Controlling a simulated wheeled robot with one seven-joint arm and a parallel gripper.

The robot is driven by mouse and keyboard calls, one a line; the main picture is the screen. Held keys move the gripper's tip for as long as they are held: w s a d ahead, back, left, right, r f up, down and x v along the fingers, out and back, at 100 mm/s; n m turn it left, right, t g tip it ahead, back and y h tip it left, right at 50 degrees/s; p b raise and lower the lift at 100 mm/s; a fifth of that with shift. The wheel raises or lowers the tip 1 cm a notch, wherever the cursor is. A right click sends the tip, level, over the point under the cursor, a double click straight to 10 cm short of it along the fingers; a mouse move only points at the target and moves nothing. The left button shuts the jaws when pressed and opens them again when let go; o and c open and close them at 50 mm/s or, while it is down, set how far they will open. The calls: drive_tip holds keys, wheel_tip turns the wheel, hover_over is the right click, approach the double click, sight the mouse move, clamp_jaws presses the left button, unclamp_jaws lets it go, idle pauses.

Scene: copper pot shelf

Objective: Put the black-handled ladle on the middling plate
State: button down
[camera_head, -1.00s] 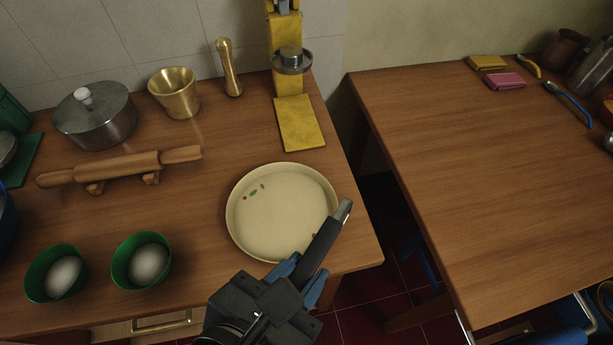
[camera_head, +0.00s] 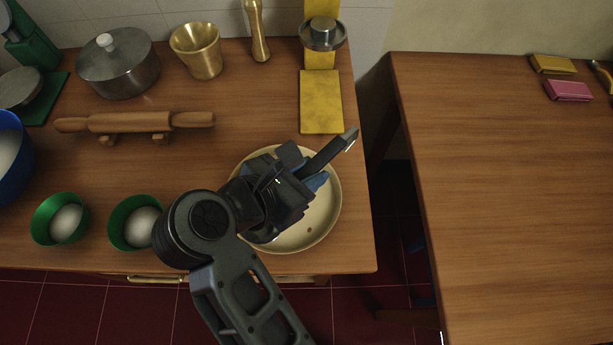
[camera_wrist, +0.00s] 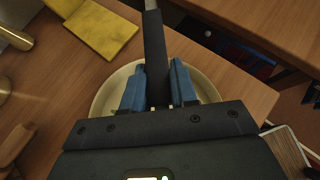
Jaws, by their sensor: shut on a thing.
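My gripper (camera_head: 306,180) is over the cream plate (camera_head: 322,222) near the right end of the left table. Its blue fingers are shut on the black handle of the ladle (camera_head: 333,150), which points up and right in the head view. In the wrist view the ladle's handle (camera_wrist: 154,52) runs between my gripper's blue fingers (camera_wrist: 156,85), with the plate (camera_wrist: 104,100) below. The ladle's bowl is hidden in both views. I cannot tell whether the ladle touches the plate.
Two green bowls (camera_head: 45,228) with eggs stand left of my arm. A rolling pin (camera_head: 130,122) on a stand, a lidded pot (camera_head: 122,75), a brass mortar (camera_head: 199,52) and a yellow scale (camera_head: 321,105) stand behind. A gap separates the second table (camera_head: 500,190).

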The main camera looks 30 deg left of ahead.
drive_tip(key=shift+w+a+f, duration=0.25)
drive_tip(key=shift+f, duration=2)
drive_tip(key=shift+f, duration=0.15)
drive_tip(key=c, duration=0.9)
unclamp_jaws()
